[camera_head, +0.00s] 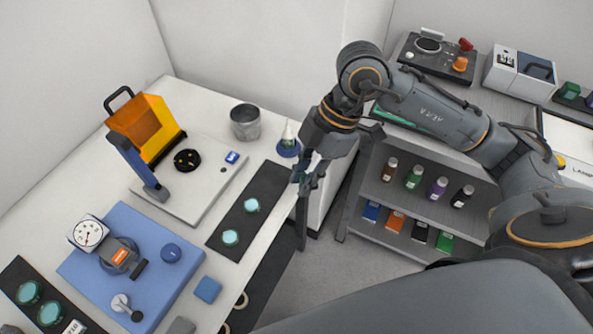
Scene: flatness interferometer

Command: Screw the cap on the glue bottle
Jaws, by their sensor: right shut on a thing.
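The glue bottle (288,132) is small and pale with a green part and a narrow pointed top. It stands upright in a round blue holder (288,149) at the far right edge of the white table. My right gripper (303,186) points down by the table's right edge, in front of the bottle and apart from it. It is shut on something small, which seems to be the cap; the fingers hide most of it. No cap shows clearly elsewhere. My left gripper is out of view.
A metal cup (245,121) stands left of the bottle. A black mat (237,207) with teal discs lies near the gripper. An orange-shielded device (146,124) and a blue base plate (112,247) with a dial gauge fill the left. A shelf (405,205) with small bottles stands right.

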